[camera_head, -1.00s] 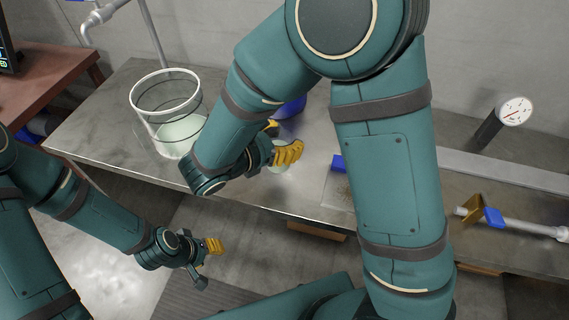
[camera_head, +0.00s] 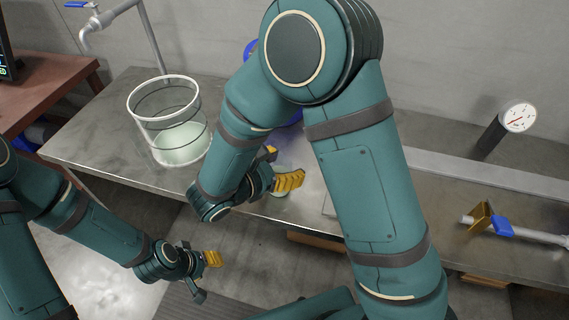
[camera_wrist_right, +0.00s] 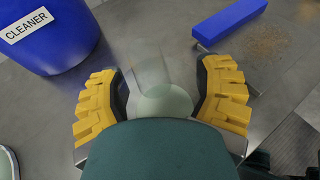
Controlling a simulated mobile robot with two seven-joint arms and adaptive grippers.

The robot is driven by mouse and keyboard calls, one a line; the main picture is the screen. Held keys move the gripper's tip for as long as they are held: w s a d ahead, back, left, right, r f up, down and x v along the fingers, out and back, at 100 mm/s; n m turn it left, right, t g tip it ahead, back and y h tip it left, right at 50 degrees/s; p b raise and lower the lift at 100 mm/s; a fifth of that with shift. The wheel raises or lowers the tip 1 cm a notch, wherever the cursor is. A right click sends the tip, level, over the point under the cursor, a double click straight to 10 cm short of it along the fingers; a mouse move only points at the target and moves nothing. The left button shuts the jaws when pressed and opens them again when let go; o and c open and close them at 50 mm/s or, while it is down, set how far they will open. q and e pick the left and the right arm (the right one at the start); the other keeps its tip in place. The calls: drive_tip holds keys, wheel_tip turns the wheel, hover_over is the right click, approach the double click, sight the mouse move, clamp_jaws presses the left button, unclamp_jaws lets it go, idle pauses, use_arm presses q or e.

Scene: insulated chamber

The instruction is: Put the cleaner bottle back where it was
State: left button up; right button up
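A clear vessel with pale green contents (camera_wrist_right: 165,101), which I take to be the cleaner bottle, is between my right gripper's yellow fingers (camera_wrist_right: 163,98) in the right wrist view.
A blue container labelled CLEANER (camera_wrist_right: 50,38) stands beside the right gripper. A blue block (camera_wrist_right: 230,20) lies near brown grains (camera_wrist_right: 265,42). A gauge (camera_head: 517,117) and pipe are at right.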

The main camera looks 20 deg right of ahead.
drive_tip(key=o, duration=0.3)
drive_tip(key=shift+r, duration=0.15)
drive_tip(key=shift+s+a+r, duration=0.1)
drive_tip(key=shift+a+r, duration=0.05)
drive_tip(key=shift+a, duration=0.1)
drive_tip(key=p+v, duration=0.2)
drive_tip(key=v, duration=0.9)
drive_tip(key=shift+s, duration=0.2)
drive_tip(key=shift+a, duration=0.15)
